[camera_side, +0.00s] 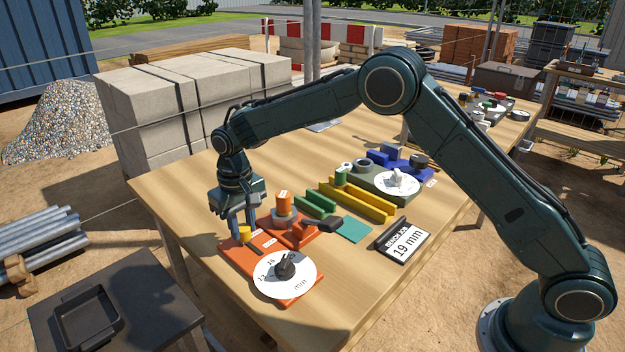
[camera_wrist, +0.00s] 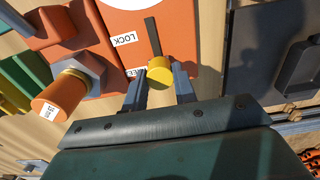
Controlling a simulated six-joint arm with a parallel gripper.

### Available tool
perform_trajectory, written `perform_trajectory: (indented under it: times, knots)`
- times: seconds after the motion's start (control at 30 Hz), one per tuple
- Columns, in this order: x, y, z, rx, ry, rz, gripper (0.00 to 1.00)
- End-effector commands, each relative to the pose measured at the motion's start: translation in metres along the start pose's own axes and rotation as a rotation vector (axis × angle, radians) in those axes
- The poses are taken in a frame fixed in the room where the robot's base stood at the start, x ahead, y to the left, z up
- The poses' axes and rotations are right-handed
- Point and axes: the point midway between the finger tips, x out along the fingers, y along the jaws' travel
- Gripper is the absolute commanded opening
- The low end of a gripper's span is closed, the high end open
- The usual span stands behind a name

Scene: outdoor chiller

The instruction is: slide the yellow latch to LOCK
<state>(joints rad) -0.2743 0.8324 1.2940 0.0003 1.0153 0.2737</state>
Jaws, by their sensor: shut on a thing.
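The yellow latch (camera_wrist: 160,72) is a round knob on the orange-red fixture (camera_wrist: 178,22). It sits at the lower end of a dark slot (camera_wrist: 152,36) in the wrist view. A white LOCK label (camera_wrist: 124,39) lies beside the slot, further up; a second label near the knob is partly hidden. My gripper (camera_wrist: 160,88) is shut on the yellow latch, with one finger on each side. In the side view my gripper (camera_side: 244,230) points down at the yellow latch (camera_side: 244,233), at the fixture's back left end.
A white dial (camera_side: 285,275) with a dark knob is on the same fixture. An orange part with a hex nut (camera_side: 284,212) stands close to my gripper. Green (camera_side: 315,206) and yellow (camera_side: 357,205) bars lie to the right, near a 19 mm sign (camera_side: 404,241).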

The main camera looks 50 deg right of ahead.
Motion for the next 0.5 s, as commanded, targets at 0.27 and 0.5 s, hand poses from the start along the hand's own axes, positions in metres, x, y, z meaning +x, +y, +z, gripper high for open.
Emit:
perform_trajectory:
  times: [0.27,0.5]
  knots:
    - [-0.001,-0.001,0.020,0.001,0.000,0.000,0.00]
    - [-0.001,-0.001,0.040,0.000,0.000,0.000,0.00]
